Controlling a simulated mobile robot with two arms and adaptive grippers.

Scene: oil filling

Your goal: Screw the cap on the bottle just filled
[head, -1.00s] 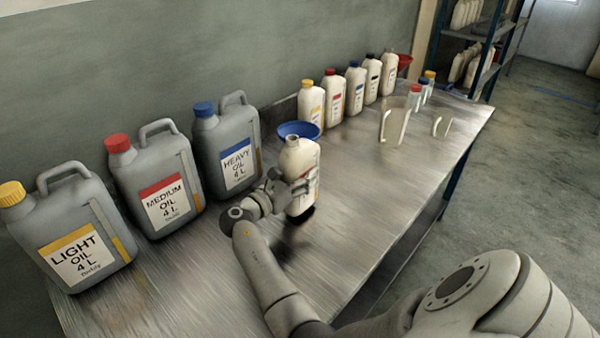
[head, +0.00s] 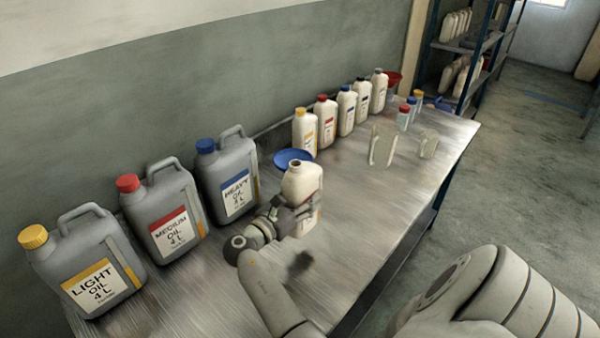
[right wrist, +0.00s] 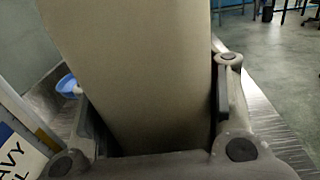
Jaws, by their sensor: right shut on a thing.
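A cream bottle (head: 302,182) with an open, bare neck is held by my right gripper (head: 296,217), whose fingers close around its lower body. The bottle is nearly upright. A dark shadow lies on the table apart from its base, so it seems raised above the tabletop. In the right wrist view, the bottle's plain side (right wrist: 135,75) fills the space between the two fingers (right wrist: 150,130). I cannot make out a loose cap for it. My left gripper is not in view.
On the metal table (head: 350,225), a blue funnel (head: 288,156) stands behind the bottle. Large grey oil cans (head: 228,185) line the left. Several capped bottles (head: 346,112) stand at the back, with clear jugs (head: 382,147) and small capped jars (head: 403,118) farther right. The front middle is clear.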

